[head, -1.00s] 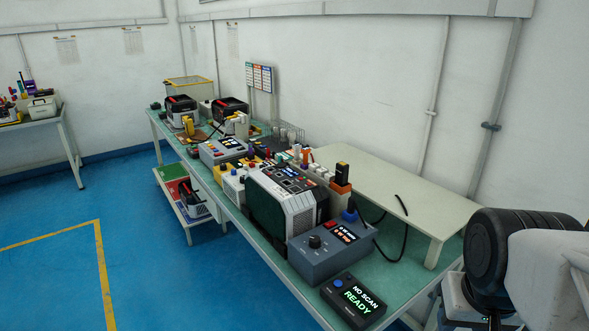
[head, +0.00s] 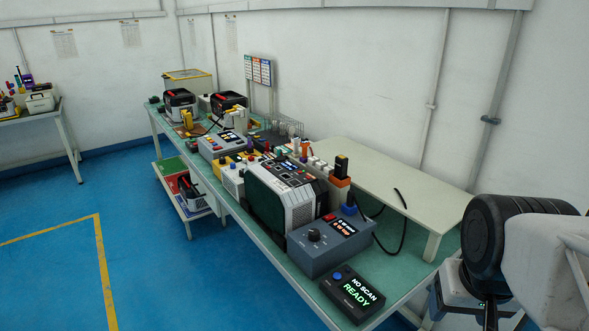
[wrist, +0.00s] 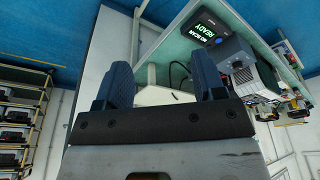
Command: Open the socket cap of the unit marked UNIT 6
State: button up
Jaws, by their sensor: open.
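No label reading UNIT 6 can be read in either view, and no socket cap can be made out. Dark units (wrist: 18,117) stand on a rack at the left of the wrist view, too small to read. My gripper (wrist: 163,82) shows two blue-grey fingers spread wide apart, with nothing between them. It is away from the rack. In the head view my arm is at the lower right, beside the bench; the fingers cannot be made out there.
A long green bench (head: 285,278) carries a scanner reading NO SCAN READY (head: 352,292), a grey control box (head: 330,245), a large dark-sided machine (head: 285,195) and a raised pale shelf (head: 390,185). Blue floor (head: 160,270) is open at the left. The rack frame (wrist: 30,147) has yellow edges.

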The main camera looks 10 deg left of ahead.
jog(key=w+a+r+m, duration=0.1)
jog(key=w+a+r, duration=0.15)
jog(key=w, duration=0.45)
jog(key=w+a+r+m, duration=0.1)
jog(key=w+a+r, duration=0.1)
jog(key=w+r, duration=0.35)
jog(key=w+a+r, duration=0.2)
jog(key=w, duration=0.7)
jog(key=m+g, duration=0.3)
jog(key=m, duration=0.4)
send_over(279, 159)
jog(key=s, duration=0.1)
jog(key=f, duration=1.3)
jog(key=shift+s+a+f, duration=0.1)
jog(key=shift+s+a, duration=0.05)
jog(key=shift+a, duration=0.2)
jog(key=shift+a+f, duration=0.15)
jog(key=shift+a, duration=0.1)
jog(key=shift+f, duration=0.1)
jog(key=shift+f, duration=3.8)
